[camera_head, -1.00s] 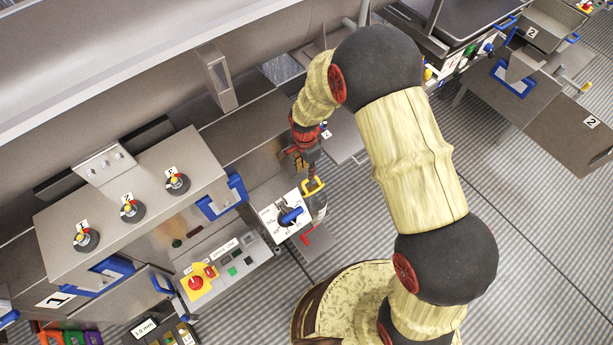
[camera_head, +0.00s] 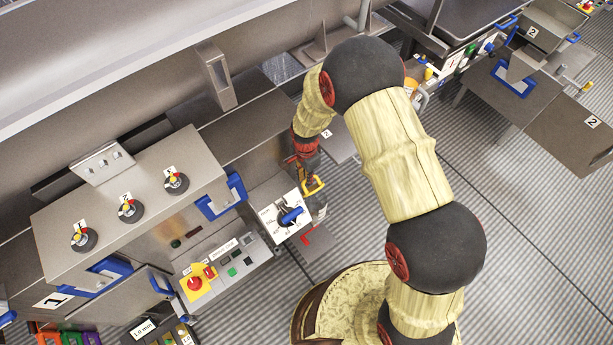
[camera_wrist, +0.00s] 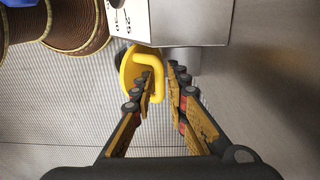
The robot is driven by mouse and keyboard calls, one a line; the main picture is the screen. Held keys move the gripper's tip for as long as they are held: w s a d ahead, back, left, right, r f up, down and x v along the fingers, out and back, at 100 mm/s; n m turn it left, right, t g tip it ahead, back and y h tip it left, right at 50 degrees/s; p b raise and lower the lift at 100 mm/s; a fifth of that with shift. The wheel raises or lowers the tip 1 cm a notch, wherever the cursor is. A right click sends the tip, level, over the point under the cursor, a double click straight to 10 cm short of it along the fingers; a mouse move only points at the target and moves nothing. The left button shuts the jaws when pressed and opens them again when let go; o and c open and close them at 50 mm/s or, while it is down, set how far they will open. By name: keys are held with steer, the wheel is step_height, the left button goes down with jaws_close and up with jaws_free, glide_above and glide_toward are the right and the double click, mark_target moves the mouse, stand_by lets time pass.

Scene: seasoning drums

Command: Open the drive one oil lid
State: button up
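A round yellow lid (camera_wrist: 125,68) with a bent yellow loop handle (camera_wrist: 154,66) shows in the wrist view, just under a grey box with a white marked plate. No label on the lid is readable. In the head view the yellow part (camera_head: 314,185) shows small, beside the white dial plate with the blue knob. My gripper (camera_wrist: 154,86) has its fingers apart, with the yellow handle between the fingertips. Whether a finger touches the handle I cannot tell. In the head view my gripper (camera_head: 309,172) is small and partly merges with the yellow part.
The white dial plate with a blue knob (camera_head: 291,216) is close to my gripper. A red lever (camera_head: 306,238) is just below it. A control panel with a red emergency button (camera_head: 195,283) lies left. A grey metal wall (camera_wrist: 270,85) stands close on the right in the wrist view.

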jaws_close()
stand_by(0.5)
steer(key=shift+w+a, duration=0.4)
steer(key=shift+w, duration=0.15)
steer(key=shift+o, duration=2.1)
jaws_free()
step_height(320, 180, up, 12)
steer(key=shift+c, duration=0.4)
